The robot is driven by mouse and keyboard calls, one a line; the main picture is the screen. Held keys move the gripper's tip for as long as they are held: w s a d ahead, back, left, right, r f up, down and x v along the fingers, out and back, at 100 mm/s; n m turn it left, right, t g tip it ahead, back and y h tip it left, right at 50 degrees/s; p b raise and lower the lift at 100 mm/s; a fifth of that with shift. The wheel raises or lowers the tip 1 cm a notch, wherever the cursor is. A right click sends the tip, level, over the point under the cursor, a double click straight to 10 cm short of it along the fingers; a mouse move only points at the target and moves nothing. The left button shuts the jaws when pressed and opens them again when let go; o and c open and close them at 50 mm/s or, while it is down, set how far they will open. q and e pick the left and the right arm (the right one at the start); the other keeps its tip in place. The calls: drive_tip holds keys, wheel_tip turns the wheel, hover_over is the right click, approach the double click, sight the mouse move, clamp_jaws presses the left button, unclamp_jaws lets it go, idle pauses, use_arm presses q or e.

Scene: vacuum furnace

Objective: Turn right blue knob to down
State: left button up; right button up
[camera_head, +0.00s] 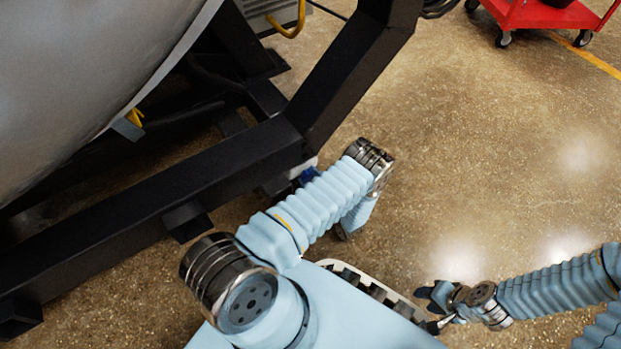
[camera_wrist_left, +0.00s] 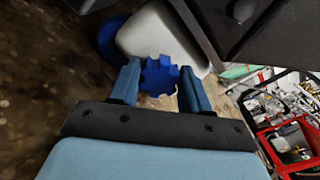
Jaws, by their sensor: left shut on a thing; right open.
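A blue lobed knob (camera_wrist_left: 160,75) sits on a white rounded housing (camera_wrist_left: 165,32) in the left wrist view. The two blue fingers of my left gripper (camera_wrist_left: 159,84) stand on either side of the knob, shut on it. A second blue round part (camera_wrist_left: 113,38) shows at the housing's left side. In the head view my left arm hides its own gripper; a small blue part (camera_head: 307,176) shows beside the arm under the black frame, and I cannot tell which knob it is. My right gripper (camera_head: 430,308) is open and empty, low at the right.
A black frame (camera_head: 150,215) runs under the large grey furnace body (camera_head: 75,70), close to my left arm. A red cart (camera_head: 540,14) stands far off at the top right. The speckled floor (camera_head: 480,150) at the right is clear.

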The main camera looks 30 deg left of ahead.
use_arm(q)
drive_tip(key=shift+m, duration=0.3)
drive_tip(key=shift+m, duration=3.1)
drive_tip(key=shift+d, duration=0.1)
drive_tip(key=o, duration=1.1)
drive_tip(key=shift+w, duration=0.1)
drive_tip(key=shift+c, duration=0.2)
drive_tip(key=p+v, duration=0.1)
drive_tip(key=v, duration=1.2)
drive_tip(key=shift+s+d, duration=0.25)
drive_tip(key=shift+d, duration=0.1)
